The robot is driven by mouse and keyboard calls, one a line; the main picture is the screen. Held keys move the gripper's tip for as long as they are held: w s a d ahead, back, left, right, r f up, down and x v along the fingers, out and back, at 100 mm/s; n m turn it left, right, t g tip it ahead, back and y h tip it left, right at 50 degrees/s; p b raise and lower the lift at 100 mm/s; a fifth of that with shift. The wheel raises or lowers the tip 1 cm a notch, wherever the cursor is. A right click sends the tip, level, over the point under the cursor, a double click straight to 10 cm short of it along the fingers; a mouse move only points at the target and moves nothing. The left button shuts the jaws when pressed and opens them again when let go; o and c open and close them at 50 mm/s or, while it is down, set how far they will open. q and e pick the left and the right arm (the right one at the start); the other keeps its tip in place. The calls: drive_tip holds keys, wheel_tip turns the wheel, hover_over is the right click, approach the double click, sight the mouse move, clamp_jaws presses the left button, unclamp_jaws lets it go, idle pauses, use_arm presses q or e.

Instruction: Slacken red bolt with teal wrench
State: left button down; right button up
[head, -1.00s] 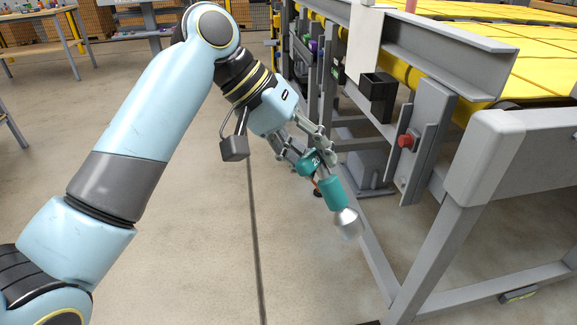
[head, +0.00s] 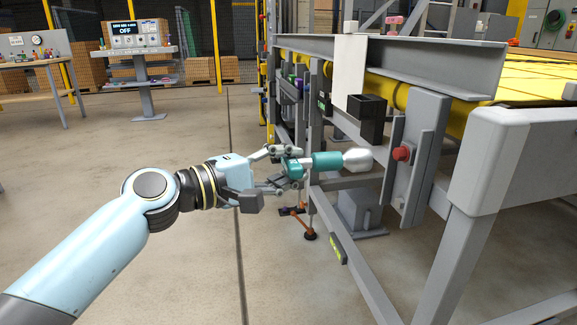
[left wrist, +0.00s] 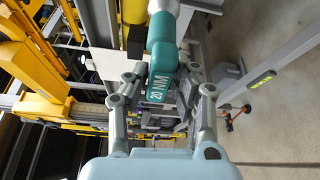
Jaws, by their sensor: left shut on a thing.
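My left gripper (head: 283,168) is shut on the teal wrench (head: 327,160), a powered tool with a silver nose. The wrench lies nearly level in the head view, its nose pointing right toward the red bolt (head: 402,153). The bolt is on a grey upright plate (head: 425,160) on the side of the conveyor frame. A gap shows between nose and bolt in the picture. In the left wrist view the wrench (left wrist: 162,60) shows "20 NM" on its body, between the gripper fingers (left wrist: 162,98). The bolt cannot be made out there. My right gripper is not in view.
A black open box (head: 367,119) is fixed on the frame left of the bolt. The yellow conveyor (head: 530,75) runs behind a grey rail. A grey leg (head: 445,262) stands at the front right. The floor at left is free; a workbench (head: 40,62) stands far back.

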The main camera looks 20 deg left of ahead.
sight(315, 162)
use_arm(q)
drive_tip(key=shift+r+n, duration=0.1)
drive_tip(key=shift+n, duration=0.3)
drive_tip(key=shift+w+d, duration=0.6)
drive_tip(key=shift+d, duration=0.3)
drive_tip(key=shift+w+d+p, duration=0.35)
drive_tip(key=shift+w+d, duration=0.05)
drive_tip(key=shift+d, duration=0.15)
drive_tip(key=shift+w+d, duration=0.25)
drive_tip(key=shift+d, duration=0.15)
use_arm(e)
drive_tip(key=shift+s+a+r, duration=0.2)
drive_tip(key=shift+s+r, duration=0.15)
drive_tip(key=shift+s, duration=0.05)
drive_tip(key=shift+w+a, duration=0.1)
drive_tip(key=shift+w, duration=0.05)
